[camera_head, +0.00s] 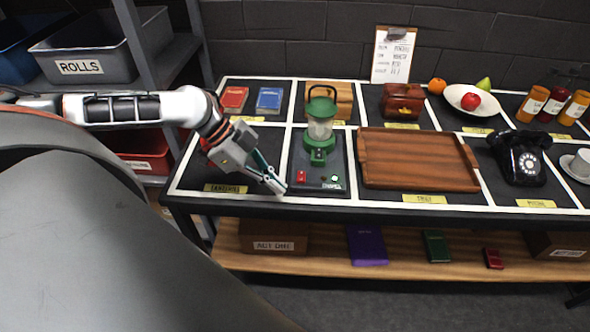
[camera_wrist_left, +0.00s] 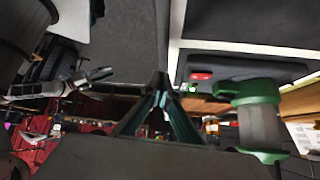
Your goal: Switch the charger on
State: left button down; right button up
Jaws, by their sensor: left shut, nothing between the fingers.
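The charger (camera_head: 318,180) is a dark flat base on the table with a green lantern (camera_head: 320,128) standing on its back part. A red button (camera_head: 301,176) sits at its front left and a small green button (camera_head: 334,178) at its front right. My left gripper (camera_head: 283,190) is shut and empty, its tips just left of the charger's front left corner, near the red button. In the left wrist view, the shut fingers (camera_wrist_left: 160,82) point toward the table edge, with the red button (camera_wrist_left: 201,75) and lantern (camera_wrist_left: 258,118) to their right. My right gripper is not seen.
A wooden tray (camera_head: 415,182) lies right of the charger, then a black telephone (camera_head: 522,160). Red and blue boxes, a wooden box and a brown case stand behind. A shelf with bins is at left. A lower wooden shelf (camera_head: 310,262) runs under the table.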

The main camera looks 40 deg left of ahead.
pick_arm(q)
jog(key=w+a+r+n+t, duration=0.1)
jog(key=w+a+r, duration=0.3)
jog(key=r, duration=0.5)
jog(key=shift+a+r+n+t, duration=0.15)
jog(key=shift+a+n+t, duration=0.15)
jog(key=shift+a+n, duration=0.6)
jog(key=b, duration=0.2)
send_over(305, 179)
jog(key=s+a, duration=0.1)
jog(key=a, duration=0.1)
jog(key=f, duration=0.7)
jog(key=shift+s+a, duration=0.2)
notch_tip(305, 179, down, 3)
jog(key=shift+r, duration=0.2)
jog(key=shift+f, duration=0.8)
